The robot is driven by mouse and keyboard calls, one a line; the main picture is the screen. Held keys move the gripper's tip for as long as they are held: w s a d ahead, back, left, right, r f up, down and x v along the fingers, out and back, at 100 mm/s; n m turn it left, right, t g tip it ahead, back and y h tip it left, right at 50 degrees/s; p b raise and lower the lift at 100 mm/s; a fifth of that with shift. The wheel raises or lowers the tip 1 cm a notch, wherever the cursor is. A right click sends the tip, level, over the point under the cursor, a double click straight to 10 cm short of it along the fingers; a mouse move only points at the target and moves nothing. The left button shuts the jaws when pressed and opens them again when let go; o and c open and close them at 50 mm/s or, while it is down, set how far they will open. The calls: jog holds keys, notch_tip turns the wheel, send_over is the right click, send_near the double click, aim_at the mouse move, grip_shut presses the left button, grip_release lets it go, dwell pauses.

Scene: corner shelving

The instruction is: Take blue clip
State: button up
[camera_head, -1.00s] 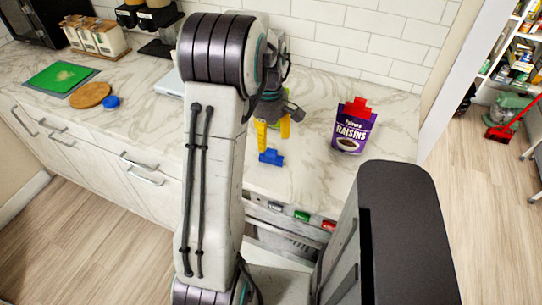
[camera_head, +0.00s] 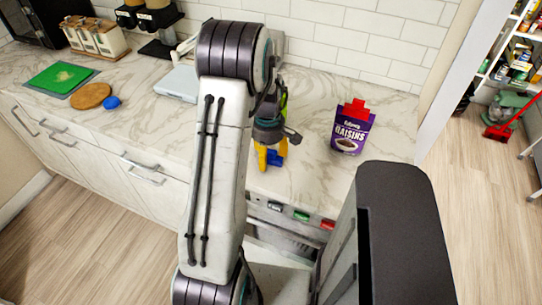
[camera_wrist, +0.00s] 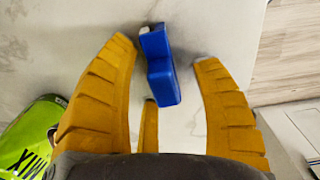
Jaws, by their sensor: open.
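The blue clip (camera_wrist: 158,65) lies on the marble counter (camera_wrist: 75,30). In the wrist view it is between the two yellow fingers of my gripper (camera_wrist: 166,75), with a gap on each side. My gripper is open and nothing is held. In the head view my gripper (camera_head: 270,155) is low over the counter near its front edge. The blue clip (camera_head: 274,158) shows there between the fingers, partly hidden by them.
A purple raisins pouch with a red clip (camera_head: 352,128) stands to the right.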

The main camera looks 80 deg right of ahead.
jog(key=shift+c, duration=0.3)
jog(key=c, duration=0.9)
